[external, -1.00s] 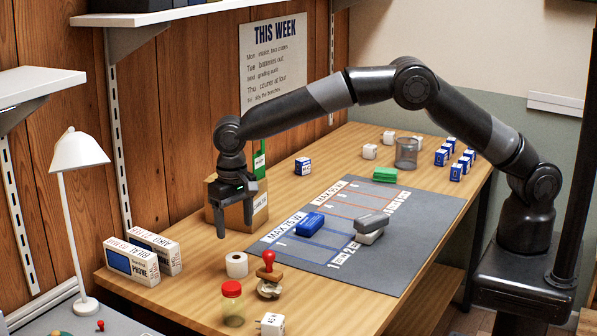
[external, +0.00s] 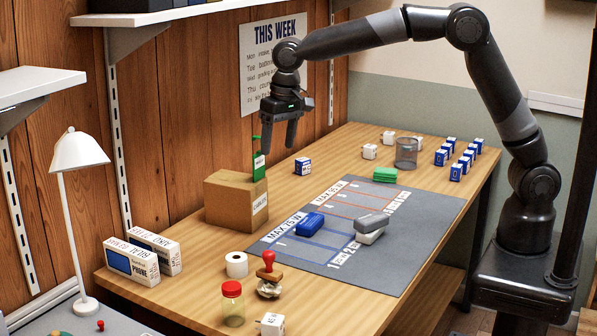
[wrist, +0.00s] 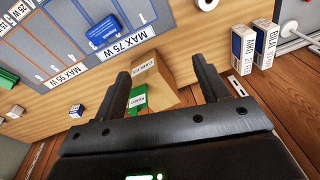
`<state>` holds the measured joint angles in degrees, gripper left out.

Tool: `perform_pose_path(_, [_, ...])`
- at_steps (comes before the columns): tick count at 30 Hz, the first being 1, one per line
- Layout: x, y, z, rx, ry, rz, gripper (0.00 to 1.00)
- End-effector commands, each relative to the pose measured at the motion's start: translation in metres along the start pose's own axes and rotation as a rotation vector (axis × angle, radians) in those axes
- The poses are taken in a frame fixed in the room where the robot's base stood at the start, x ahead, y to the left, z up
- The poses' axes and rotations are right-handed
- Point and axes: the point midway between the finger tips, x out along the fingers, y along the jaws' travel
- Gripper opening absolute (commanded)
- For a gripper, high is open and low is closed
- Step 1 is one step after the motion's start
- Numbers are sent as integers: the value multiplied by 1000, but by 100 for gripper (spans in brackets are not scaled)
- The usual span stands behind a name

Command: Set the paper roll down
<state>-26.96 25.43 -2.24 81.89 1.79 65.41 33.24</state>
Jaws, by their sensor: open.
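The white paper roll (external: 237,265) stands upright on the wooden table, left of the grey mat and behind the red-handled stamp. It also shows at the top of the wrist view (wrist: 207,4), partly cut off by the frame edge. My gripper (external: 279,147) is open and empty, raised well above the table near the back wall, behind and above the cardboard box. In the wrist view its two fingers (wrist: 163,90) are spread apart with nothing held between them. The roll is well apart from my gripper.
A red-lidded jar (external: 232,304), stamp (external: 269,275) and phone boxes (external: 132,262) surround the roll.

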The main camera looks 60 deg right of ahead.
Motion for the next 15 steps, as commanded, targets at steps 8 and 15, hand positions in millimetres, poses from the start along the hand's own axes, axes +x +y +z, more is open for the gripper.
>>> perform_pose_path(8, [-74,96,37,-29,84,-34,68])
perform_pose_path(15, [-112,171,90,-62,161,-43,68])
